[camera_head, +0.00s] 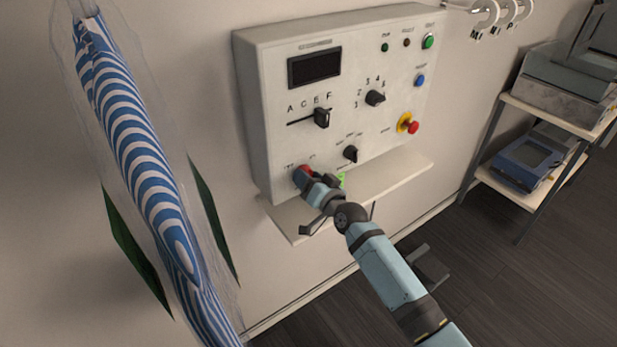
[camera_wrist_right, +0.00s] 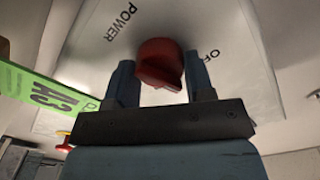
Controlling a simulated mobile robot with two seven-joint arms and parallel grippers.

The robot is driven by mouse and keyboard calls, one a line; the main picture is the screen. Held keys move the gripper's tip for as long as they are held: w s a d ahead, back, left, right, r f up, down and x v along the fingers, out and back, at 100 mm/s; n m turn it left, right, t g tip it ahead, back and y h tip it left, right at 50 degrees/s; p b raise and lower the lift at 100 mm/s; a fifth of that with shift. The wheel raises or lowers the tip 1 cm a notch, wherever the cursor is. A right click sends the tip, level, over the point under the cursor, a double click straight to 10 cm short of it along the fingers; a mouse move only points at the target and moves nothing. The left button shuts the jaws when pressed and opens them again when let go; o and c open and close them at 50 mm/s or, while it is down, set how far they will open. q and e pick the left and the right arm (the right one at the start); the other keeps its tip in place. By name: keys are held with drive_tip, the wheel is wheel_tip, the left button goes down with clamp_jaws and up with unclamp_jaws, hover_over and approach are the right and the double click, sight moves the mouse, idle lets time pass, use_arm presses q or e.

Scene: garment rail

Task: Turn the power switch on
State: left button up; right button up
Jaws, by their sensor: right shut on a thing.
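The control panel (camera_head: 340,90) is a pale box on the wall. Its power switch (camera_head: 305,170) is a red rotary knob at the lower left, mostly hidden by my right gripper (camera_head: 306,180). In the right wrist view the red power switch (camera_wrist_right: 160,64) sits between the two fingers of my right gripper (camera_wrist_right: 160,85), with the printed words POWER and OFF beside it. The right gripper is shut on the power switch. Which position the switch points to, I cannot tell. My left gripper is not in view.
A ledge (camera_head: 285,222) juts out under the panel. A green tag marked A3 (camera_wrist_right: 45,95) is beside the fingers. An emergency button (camera_head: 411,126), black selector knob (camera_head: 375,98) and slider (camera_head: 322,117) are on the panel. A striped garment (camera_head: 150,170) hangs left; a shelf (camera_head: 530,195) stands right.

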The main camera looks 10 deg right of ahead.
drive_tip(key=m, duration=0.5)
drive_tip(key=shift+m+p, duration=0.3)
drive_tip(key=shift+m, duration=0.1)
drive_tip(key=m, duration=0.5)
drive_tip(key=shift+p, duration=0.35)
drive_tip(key=shift+m, duration=0.4)
drive_tip(key=o, duration=0.6)
drive_tip(key=b+v, duration=0.1)
drive_tip(key=v, duration=1.3)
drive_tip(key=shift+w, duration=0.1)
drive_tip(key=shift+f, duration=0.1)
